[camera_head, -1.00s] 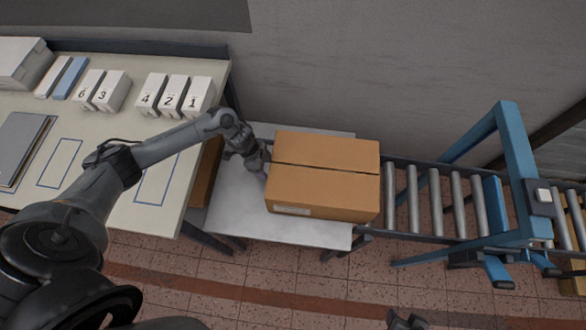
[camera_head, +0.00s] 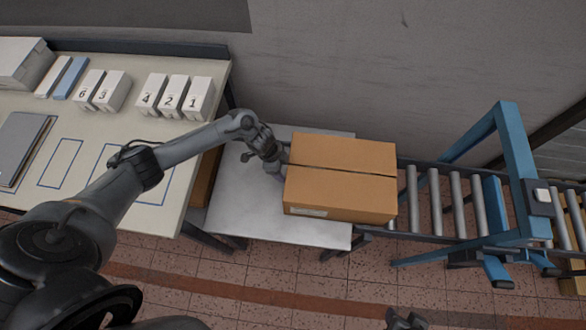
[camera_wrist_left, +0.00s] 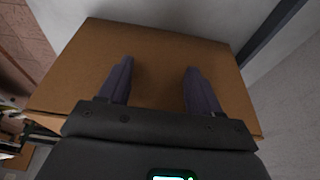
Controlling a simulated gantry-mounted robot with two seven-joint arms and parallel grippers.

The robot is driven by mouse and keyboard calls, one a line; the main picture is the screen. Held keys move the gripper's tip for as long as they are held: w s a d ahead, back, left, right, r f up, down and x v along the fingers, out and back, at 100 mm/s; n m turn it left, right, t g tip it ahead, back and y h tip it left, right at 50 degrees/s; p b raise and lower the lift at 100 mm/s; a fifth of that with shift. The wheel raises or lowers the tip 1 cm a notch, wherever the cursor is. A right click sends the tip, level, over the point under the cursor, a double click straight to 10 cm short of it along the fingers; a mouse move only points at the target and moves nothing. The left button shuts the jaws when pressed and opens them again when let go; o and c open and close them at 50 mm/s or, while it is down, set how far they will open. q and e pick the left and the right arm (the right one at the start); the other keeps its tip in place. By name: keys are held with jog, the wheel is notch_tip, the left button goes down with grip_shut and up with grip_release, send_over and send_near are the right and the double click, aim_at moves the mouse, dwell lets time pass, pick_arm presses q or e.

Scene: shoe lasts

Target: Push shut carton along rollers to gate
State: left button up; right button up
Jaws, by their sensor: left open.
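The shut brown carton (camera_head: 340,190) lies partly on the white side table and reaches over the start of the rollers (camera_head: 435,200). A dark seam runs across its top and a pale label shows on its near side. My left gripper (camera_head: 280,165) is at the carton's left side. In the left wrist view its two fingers (camera_wrist_left: 156,72) are apart, with the carton (camera_wrist_left: 165,45) filling the view beyond them. Whether they touch it is hard to tell. The blue gate (camera_head: 515,170) stands over the rollers at the right. Part of my right gripper (camera_head: 405,320) shows at the bottom edge.
The white side table (camera_head: 240,205) is bare left of the carton. A work table (camera_head: 90,130) at the left holds numbered white boxes (camera_head: 175,95) and a grey folder (camera_head: 22,145). A wall runs behind. The rollers between carton and gate are clear.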

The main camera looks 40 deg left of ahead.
aim_at(294, 170)
pick_arm(q)
jog(key=shift+w+d, duration=0.45)
jog(key=shift+d, duration=0.35)
jog(key=shift+w+d, duration=0.45)
jog(key=shift+d, duration=0.35)
jog(key=shift+w+d, duration=0.15)
jog(key=shift+d, duration=0.1)
